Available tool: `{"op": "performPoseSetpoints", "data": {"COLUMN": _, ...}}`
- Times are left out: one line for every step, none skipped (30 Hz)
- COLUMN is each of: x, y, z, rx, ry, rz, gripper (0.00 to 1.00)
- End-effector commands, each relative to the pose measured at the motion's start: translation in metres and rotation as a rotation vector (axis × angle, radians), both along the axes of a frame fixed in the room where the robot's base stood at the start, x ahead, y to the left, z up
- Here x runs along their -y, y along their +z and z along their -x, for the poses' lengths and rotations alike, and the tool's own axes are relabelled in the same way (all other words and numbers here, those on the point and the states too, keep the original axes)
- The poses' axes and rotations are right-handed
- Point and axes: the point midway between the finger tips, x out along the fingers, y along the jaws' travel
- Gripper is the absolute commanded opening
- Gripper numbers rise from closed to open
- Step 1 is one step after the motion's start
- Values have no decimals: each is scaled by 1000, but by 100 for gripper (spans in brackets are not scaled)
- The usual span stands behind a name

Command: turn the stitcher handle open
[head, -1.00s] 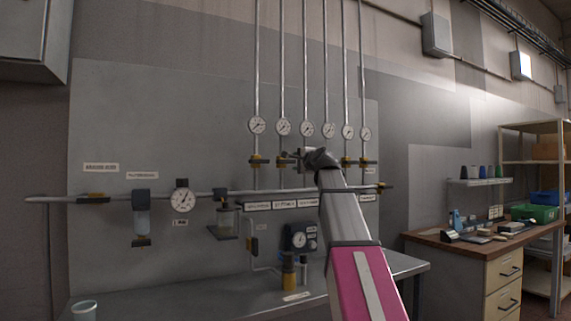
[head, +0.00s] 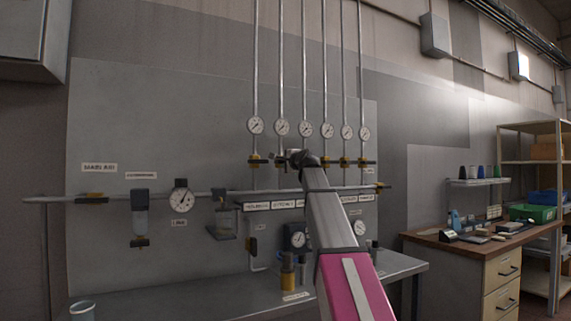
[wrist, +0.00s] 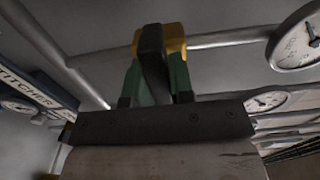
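The stitcher valve has a yellow body (wrist: 176,47) and a black handle (wrist: 152,62), large in the wrist view. A label reading STITCHER (wrist: 35,90) shows at the left of that view. My gripper (wrist: 155,72) has green finger pads on both sides of the black handle, with no clear gap seen between pads and handle. In the head view my gripper (head: 287,157) is at the row of valves under the gauges, by the second pipe from the left. It partly hides the stitcher valve there. The handle's exact angle is hard to tell.
Neighbouring valves (head: 254,161) stand close on the parallel pipes, with round gauges (head: 281,128) above. A horizontal pipe (head: 163,197) with labels runs below. A grey bench (head: 215,303) and a wooden workbench (head: 470,244) stand lower down.

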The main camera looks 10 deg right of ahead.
Motion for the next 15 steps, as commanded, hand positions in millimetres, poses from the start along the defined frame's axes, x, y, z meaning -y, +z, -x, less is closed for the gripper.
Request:
{"op": "performPoseSetpoints", "data": {"x": 0, "y": 0, "z": 0, "rx": 0, "ry": 0, "rz": 0, "gripper": 6}}
{"op": "performPoseSetpoints", "data": {"x": 0, "y": 0, "z": 0, "rx": 0, "ry": 0, "rz": 0, "gripper": 0}}
{"op": "performPoseSetpoints", "data": {"x": 0, "y": 0, "z": 0, "rx": 0, "ry": 0, "rz": 0, "gripper": 0}}
{"op": "performPoseSetpoints", "data": {"x": 0, "y": 0, "z": 0, "rx": 0, "ry": 0, "rz": 0, "gripper": 0}}
{"op": "performPoseSetpoints", "data": {"x": 0, "y": 0, "z": 0, "rx": 0, "ry": 0, "rz": 0, "gripper": 0}}
{"op": "performPoseSetpoints", "data": {"x": 0, "y": 0, "z": 0, "rx": 0, "ry": 0, "rz": 0, "gripper": 0}}
{"op": "performPoseSetpoints", "data": {"x": 0, "y": 0, "z": 0, "rx": 0, "ry": 0, "rz": 1, "gripper": 0}}
{"op": "performPoseSetpoints", "data": {"x": 0, "y": 0, "z": 0, "rx": 1, "ry": 0, "rz": 3, "gripper": 0}}
{"op": "performPoseSetpoints", "data": {"x": 0, "y": 0, "z": 0, "rx": 2, "ry": 0, "rz": 7, "gripper": 0}}
{"op": "performPoseSetpoints", "data": {"x": 0, "y": 0, "z": 0, "rx": 3, "ry": 0, "rz": 10, "gripper": 0}}
{"op": "performPoseSetpoints", "data": {"x": 0, "y": 0, "z": 0, "rx": 5, "ry": 0, "rz": 15, "gripper": 0}}
{"op": "performPoseSetpoints", "data": {"x": 0, "y": 0, "z": 0, "rx": 7, "ry": 0, "rz": 25, "gripper": 0}}
{"op": "performPoseSetpoints", "data": {"x": 0, "y": 0, "z": 0, "rx": 10, "ry": 0, "rz": 35, "gripper": 0}}
{"op": "performPoseSetpoints", "data": {"x": 0, "y": 0, "z": 0, "rx": 13, "ry": 0, "rz": 44, "gripper": 0}}
{"op": "performPoseSetpoints", "data": {"x": 0, "y": 0, "z": 0, "rx": 19, "ry": 0, "rz": 60, "gripper": 0}}
